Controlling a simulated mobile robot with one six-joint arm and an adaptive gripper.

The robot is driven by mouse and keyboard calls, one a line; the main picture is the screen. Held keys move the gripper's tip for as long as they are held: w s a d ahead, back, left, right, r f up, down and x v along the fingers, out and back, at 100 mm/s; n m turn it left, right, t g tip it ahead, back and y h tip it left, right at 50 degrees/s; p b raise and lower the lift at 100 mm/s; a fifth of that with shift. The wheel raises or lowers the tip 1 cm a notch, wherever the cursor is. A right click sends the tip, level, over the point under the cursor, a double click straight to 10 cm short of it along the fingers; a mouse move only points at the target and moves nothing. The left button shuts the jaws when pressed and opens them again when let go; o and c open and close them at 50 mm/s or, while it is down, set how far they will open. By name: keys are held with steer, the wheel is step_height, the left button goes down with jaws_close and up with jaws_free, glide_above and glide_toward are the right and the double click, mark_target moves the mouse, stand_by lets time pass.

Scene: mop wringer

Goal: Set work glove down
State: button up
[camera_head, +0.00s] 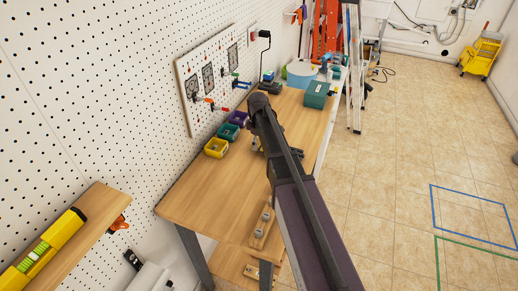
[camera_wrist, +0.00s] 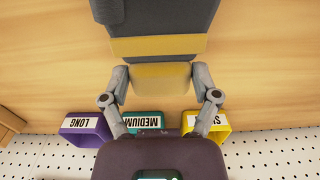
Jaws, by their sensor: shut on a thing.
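The work glove (camera_wrist: 160,47) is dark grey with yellow bands. In the wrist view it lies between the two fingers of my gripper (camera_wrist: 160,78), which is shut on it at a yellow part. The wooden workbench top (camera_wrist: 50,60) fills the background behind the glove. In the head view my arm covers most of the gripper and glove, above the workbench (camera_head: 195,200). I cannot tell whether the glove touches the bench.
Yellow (camera_head: 216,148), teal (camera_head: 229,133) and purple (camera_head: 239,118) bins stand along the bench's wall side. A green box (camera_head: 317,95) sits at the far end. The near-left bench top is clear. A shelf with a yellow level (camera_head: 45,245) is at lower left.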

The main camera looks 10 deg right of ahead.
steer(key=shift+f+b, duration=0.7)
steer(key=shift+f, duration=0.3)
steer(key=o, duration=0.9)
steer(key=shift+c, duration=0.2)
steer(key=shift+r, duration=0.25)
step_height(320, 180, up, 12)
steer(key=p, duration=1.2)
steer(key=shift+f, duration=0.2)
steer(key=s+m, duration=1.1)
steer(key=s, duration=1.3)
steer(key=shift+d, duration=0.2)
